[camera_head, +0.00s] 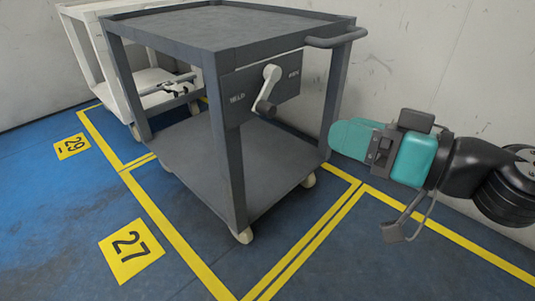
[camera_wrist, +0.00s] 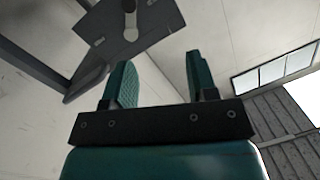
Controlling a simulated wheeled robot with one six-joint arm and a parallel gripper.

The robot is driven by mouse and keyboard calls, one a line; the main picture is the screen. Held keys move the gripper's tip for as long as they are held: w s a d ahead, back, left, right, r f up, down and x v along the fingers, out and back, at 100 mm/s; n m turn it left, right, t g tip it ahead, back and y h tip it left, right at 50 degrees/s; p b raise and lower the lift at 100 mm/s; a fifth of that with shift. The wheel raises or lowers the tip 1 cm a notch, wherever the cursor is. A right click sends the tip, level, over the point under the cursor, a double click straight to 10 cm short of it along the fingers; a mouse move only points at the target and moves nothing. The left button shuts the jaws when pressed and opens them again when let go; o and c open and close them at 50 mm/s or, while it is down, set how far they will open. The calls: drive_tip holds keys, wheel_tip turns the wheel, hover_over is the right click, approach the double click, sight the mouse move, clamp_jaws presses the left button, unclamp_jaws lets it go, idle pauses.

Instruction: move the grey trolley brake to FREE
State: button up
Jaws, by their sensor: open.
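The grey trolley (camera_head: 205,30) stands on the blue floor. A dark brake panel (camera_head: 285,101) hangs under its top, with a label that looks like HELD at left and a blurred one at right. A pale brake lever (camera_head: 268,90) runs nearly upright on the panel, between the two labels. My gripper (camera_head: 338,137), teal, is right of the trolley, below the lever's height and apart from it. In the wrist view my gripper (camera_wrist: 158,68) is open and empty. The panel (camera_wrist: 158,22) and lever (camera_wrist: 130,20) show beyond the fingers, partly cut off at the top edge.
A white trolley (camera_head: 85,50) stands behind at left. The grey trolley's push handle (camera_head: 337,38) juts out at its upper right. Pale walls stand behind. Open floor lies in front.

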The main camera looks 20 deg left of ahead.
wheel_tip(320, 180, down, 4)
drive_tip(key=w+m+t+b, duration=0.1)
drive_tip(key=w+t+b, duration=0.1)
drive_tip(key=p, duration=0.6)
approach(272, 113)
drive_tip(key=p+x, duration=0.1)
drive_tip(key=x, duration=1)
drive_tip(key=shift+w+a, duration=0.15)
clamp_jaws()
